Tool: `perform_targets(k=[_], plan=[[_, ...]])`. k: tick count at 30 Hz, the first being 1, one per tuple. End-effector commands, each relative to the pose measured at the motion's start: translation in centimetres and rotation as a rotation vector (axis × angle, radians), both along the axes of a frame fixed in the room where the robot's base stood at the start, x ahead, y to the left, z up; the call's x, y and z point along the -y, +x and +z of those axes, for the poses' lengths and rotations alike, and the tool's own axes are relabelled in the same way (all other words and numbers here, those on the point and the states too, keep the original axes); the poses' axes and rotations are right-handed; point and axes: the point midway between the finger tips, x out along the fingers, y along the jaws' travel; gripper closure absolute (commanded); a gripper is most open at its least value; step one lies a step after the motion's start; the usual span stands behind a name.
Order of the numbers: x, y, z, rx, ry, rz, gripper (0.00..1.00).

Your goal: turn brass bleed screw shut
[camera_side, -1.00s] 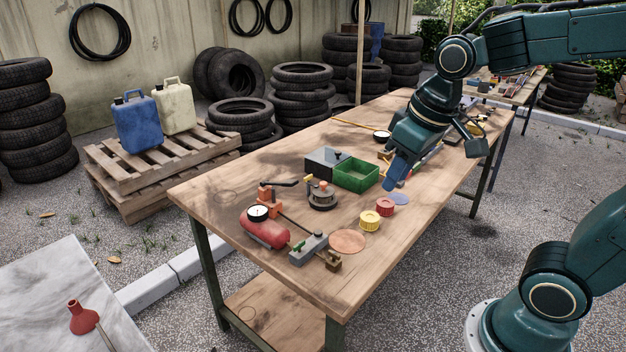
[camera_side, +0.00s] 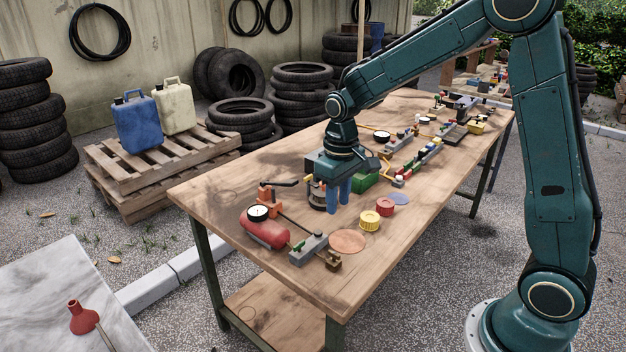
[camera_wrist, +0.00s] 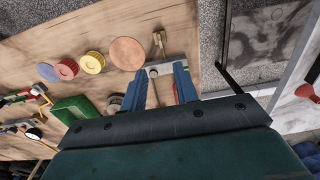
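The brass screw (camera_side: 333,261) is a small brass-brown piece at the near end of the grey valve block (camera_side: 309,249), close to the table's front edge. It also shows in the wrist view (camera_wrist: 158,42), just beyond the fingertips. A rod runs from the block back toward the red tank (camera_side: 264,233) with its white gauge (camera_side: 258,213). My gripper (camera_side: 338,208) has blue fingers pointing down. It is above the table, behind and to the right of the block, apart from the screw. In the wrist view my gripper (camera_wrist: 160,70) is open, with nothing held.
A copper disc (camera_side: 347,242), yellow cap (camera_side: 369,221), red cap (camera_side: 385,206) and blue disc (camera_side: 399,198) lie right of the block. An orange clamp-like tool (camera_side: 271,197) stands by the tank. The near left tabletop is clear.

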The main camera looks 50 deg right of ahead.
Motion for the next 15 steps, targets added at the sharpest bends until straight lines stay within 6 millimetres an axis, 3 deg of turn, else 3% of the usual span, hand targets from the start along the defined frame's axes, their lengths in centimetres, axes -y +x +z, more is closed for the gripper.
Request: perform_targets(k=[15], plan=[[0.1, 0.4, -1.4, -0.012, 0.001, 0.000, 0.70]])
